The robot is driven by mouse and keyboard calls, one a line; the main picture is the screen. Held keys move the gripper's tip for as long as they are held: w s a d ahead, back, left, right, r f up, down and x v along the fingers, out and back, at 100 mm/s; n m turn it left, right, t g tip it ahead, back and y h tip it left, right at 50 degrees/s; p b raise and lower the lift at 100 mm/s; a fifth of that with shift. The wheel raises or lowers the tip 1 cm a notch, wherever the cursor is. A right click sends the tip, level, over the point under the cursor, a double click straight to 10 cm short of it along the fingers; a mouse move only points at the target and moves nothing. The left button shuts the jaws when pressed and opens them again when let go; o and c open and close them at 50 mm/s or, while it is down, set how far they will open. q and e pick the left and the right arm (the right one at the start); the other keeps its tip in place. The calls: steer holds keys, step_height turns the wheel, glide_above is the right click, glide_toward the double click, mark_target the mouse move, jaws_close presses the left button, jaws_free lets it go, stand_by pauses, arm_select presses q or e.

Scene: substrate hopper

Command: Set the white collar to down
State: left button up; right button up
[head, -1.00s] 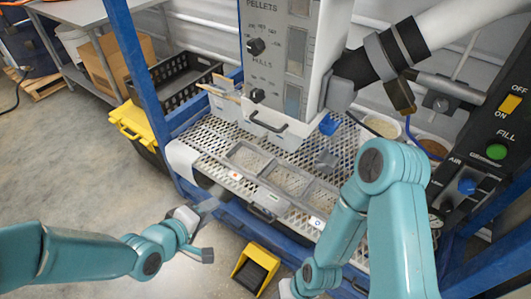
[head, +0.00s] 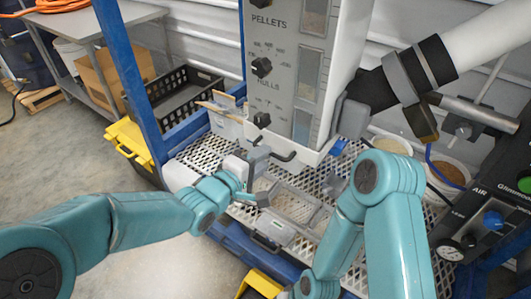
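The white collar (head: 300,154) appears to be the white skirt at the foot of the hopper, with a dark bent handle (head: 284,156) on its front. Its height setting is hard to read from here. My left gripper (head: 262,173) is at the collar's front left, fingers spread and nothing visibly between them. Its upper finger is close to the handle's left end; I cannot tell whether they touch. The fingers hide part of the handle and the tray behind. My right arm comes down at the right, and its gripper fingers are out of the picture.
Clear trays (head: 291,205) stand on the perforated shelf (head: 200,155) below the hopper. The dial panel (head: 283,60) rises above. A blue post (head: 124,75) is at the left, a black crate (head: 185,97) behind it. A control box (head: 497,215) is at the right.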

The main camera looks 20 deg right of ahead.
arm_select(q)
steer(key=x, duration=0.2)
steer(key=shift+w+d+f, duration=0.1)
steer(key=shift+w+d, duration=0.1)
steer(key=shift+d, duration=0.05)
jaws_close()
step_height(320, 180, down, 4)
steer(key=shift+f+b, duration=0.1)
steer(key=shift+b, duration=1.15)
jaws_free()
steer(key=shift+w, duration=0.1)
